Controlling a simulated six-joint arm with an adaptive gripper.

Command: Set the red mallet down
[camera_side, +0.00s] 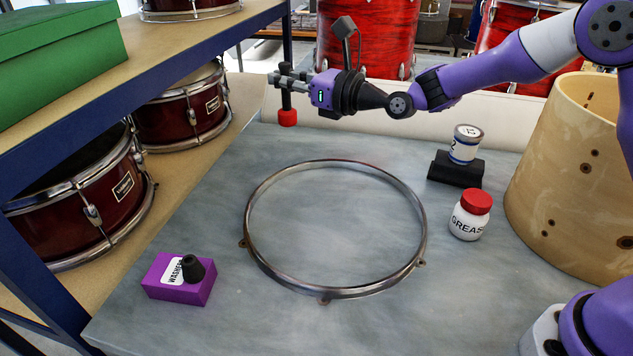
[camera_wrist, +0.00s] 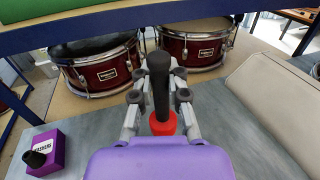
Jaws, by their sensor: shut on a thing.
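The red mallet has a black handle and a red head (camera_side: 288,117). It hangs upright in the side view, head down, above the far left part of the grey bench top (camera_side: 220,190). My gripper (camera_side: 284,80) is shut on its black handle. In the wrist view the handle (camera_wrist: 159,85) stands between the two grey fingers, with the red head (camera_wrist: 163,124) below them. The mallet's head looks clear of the bench top, though its exact height is hard to tell.
A metal hoop (camera_side: 421,235) lies mid-bench. A purple washers box (camera_side: 180,285) with a black cone on it is front left. A grease jar (camera_side: 469,218), a can (camera_side: 465,145) on a black block (camera_side: 456,169) and a wooden drum shell (camera_side: 560,190) stand right. A blue-edged shelf (camera_side: 190,70) overhangs the left.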

